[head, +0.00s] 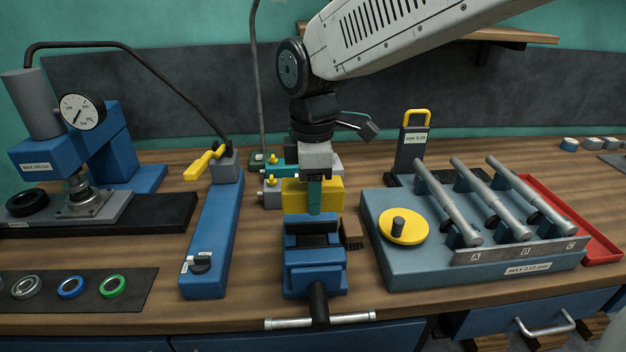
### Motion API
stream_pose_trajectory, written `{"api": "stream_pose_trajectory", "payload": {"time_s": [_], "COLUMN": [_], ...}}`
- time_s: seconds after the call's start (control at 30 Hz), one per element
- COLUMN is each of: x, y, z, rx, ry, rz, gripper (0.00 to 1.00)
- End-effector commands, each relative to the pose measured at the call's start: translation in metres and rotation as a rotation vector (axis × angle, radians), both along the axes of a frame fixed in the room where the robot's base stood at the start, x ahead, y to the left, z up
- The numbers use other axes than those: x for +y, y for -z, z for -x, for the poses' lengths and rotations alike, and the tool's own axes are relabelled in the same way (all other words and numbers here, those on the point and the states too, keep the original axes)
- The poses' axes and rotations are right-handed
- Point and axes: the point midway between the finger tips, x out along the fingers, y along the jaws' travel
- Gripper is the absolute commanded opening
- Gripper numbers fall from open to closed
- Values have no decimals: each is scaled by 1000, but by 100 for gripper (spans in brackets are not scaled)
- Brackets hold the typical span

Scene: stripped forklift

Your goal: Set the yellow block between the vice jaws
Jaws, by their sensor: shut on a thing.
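My gripper (314,198) points down, with one teal finger showing across the front of the yellow block (331,193). It is shut on the block, whose two ends stick out to the left and right. The far finger is hidden behind the block. The blue vice (315,275) stands at the front edge of the bench, with dark jaws on top and a silver handle bar below. The block appears level, just above or behind the vice jaws in the picture. The single view does not show the exact depth or gap.
A brown block (352,233) sits right of the vice jaws. A blue-grey fixture (430,265) with several metal rods stands to the right. A long blue tool (213,235) with a yellow lever lies left. Teal and grey fittings (272,190) stand behind the yellow block.

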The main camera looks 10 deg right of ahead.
Motion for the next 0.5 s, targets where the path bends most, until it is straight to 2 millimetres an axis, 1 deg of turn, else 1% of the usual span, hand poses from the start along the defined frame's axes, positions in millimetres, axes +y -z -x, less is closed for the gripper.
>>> {"api": "stream_pose_trajectory", "payload": {"time_s": [0.5], "x": [-1], "y": [45], "z": [0], "rx": [1], "ry": [2], "rz": [1], "gripper": [2]}}
